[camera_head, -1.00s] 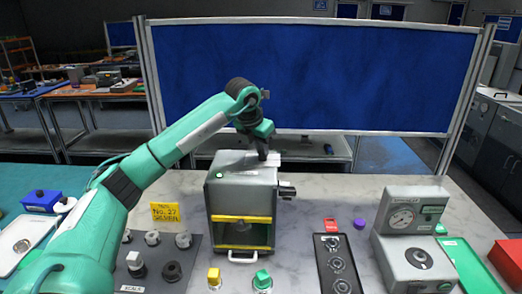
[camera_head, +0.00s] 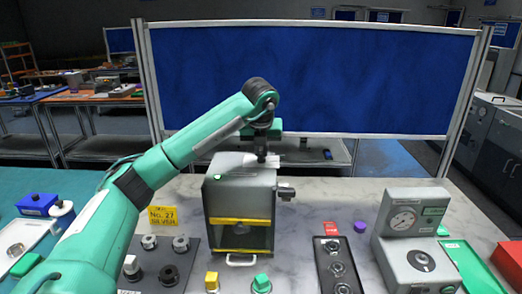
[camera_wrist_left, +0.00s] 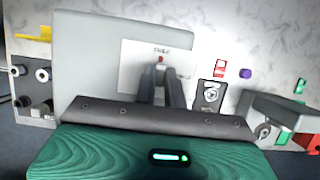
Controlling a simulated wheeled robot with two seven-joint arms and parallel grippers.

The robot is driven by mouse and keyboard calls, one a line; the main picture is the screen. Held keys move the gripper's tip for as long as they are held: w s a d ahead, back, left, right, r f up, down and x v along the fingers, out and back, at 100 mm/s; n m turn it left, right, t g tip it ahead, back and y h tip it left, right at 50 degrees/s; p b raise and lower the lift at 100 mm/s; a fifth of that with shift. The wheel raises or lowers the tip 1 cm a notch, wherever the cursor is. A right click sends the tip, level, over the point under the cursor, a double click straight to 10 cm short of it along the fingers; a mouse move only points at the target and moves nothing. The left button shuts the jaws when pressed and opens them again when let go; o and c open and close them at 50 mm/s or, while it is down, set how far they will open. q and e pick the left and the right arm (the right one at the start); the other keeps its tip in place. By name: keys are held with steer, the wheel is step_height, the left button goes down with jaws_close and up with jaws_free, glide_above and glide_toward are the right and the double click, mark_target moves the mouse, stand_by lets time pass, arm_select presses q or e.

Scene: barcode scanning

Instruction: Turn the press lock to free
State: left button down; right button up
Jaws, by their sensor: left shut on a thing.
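The press (camera_head: 239,200) is a grey box with a yellow bar across its front, standing in the middle of the marble-topped table in the head view. My left gripper (camera_head: 262,160) points down onto its top. In the left wrist view my left fingers (camera_wrist_left: 162,90) are close together over a white plate (camera_wrist_left: 140,62) on the press top, with small lettering and a red dot just beyond. The fingers are shut on the press lock, which they mostly hide; its exact angle cannot be told. My right gripper is out of view.
A grey panel with several knobs (camera_head: 170,272) lies left, a gauge unit (camera_head: 405,225) stands right. Yellow (camera_head: 212,280) and green (camera_head: 261,282) pieces stand in front. A blue board (camera_head: 310,80) stands behind.

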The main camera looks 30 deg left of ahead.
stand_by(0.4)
arm_select(q)
steer(key=c, duration=1.5)
jaws_free()
steer(key=shift+s+d+r, duration=0.1)
steer(key=shift+r, duration=0.3)
steer(key=shift+b+v, duration=0.6)
steer(key=shift+v, duration=5.85)
